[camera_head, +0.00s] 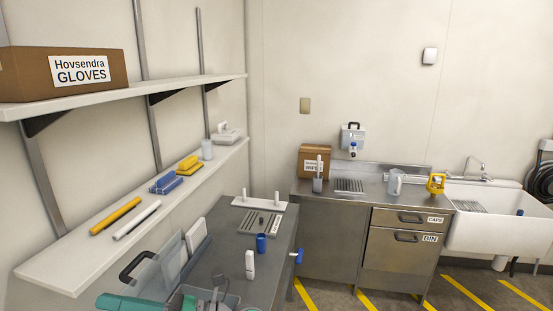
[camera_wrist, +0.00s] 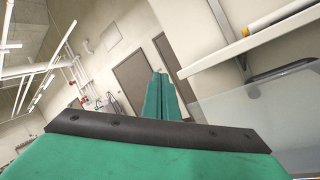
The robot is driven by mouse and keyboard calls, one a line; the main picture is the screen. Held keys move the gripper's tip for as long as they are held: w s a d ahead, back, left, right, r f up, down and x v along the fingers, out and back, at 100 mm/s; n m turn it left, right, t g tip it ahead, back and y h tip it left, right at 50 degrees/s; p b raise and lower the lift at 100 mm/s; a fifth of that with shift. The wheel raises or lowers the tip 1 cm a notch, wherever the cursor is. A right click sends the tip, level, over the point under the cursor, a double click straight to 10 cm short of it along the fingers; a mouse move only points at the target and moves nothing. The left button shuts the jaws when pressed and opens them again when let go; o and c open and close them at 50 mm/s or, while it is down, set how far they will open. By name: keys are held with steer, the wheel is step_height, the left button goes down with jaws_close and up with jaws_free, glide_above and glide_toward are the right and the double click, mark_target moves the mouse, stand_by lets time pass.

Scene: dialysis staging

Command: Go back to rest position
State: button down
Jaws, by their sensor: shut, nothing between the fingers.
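In the wrist view, the green fingers of my gripper (camera_wrist: 160,98) stand together past a dark bar with screws. No object shows between them. The wrist camera looks out across the room towards doors, and the fingers touch nothing that I can see. In the head view, teal parts that look like my arm (camera_head: 128,301) show at the bottom left, by the near end of the steel counter (camera_head: 276,228). The fingertips cannot be made out there.
A clear panel (camera_wrist: 256,105) and a wall shelf (camera_wrist: 250,48) are close on the right in the wrist view. The counter holds a blue cup (camera_head: 261,243), a white bottle (camera_head: 249,265) and a white peg rack (camera_head: 258,203). A sink (camera_head: 490,227) stands far right. Striped floor is open.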

steer(key=s+d+f+n+t+h, duration=0.4)
steer(key=d+f+n+t+h, duration=0.4)
steer(key=n+t, duration=0.8)
steer(key=s+d+f+n+t+h, duration=0.6)
steer(key=d+n+t, duration=0.45)
steer(key=n, duration=0.85)
steer(key=s+d+f+m+g+h, duration=0.3)
steer(key=s+d+f+m+g, duration=0.1)
steer(key=s+f, duration=0.5)
steer(key=s+d+f+m+g+h, duration=0.4)
steer(key=s+d+f+m, duration=0.2)
steer(key=s+d+f, duration=0.1)
step_height(320, 180, down, 3)
steer(key=shift+s+r+m+g+h, duration=0.15)
steer(key=shift+s+m+g+h, duration=0.2)
steer(key=shift+s, duration=0.5)
steer(key=shift+w, duration=0.1)
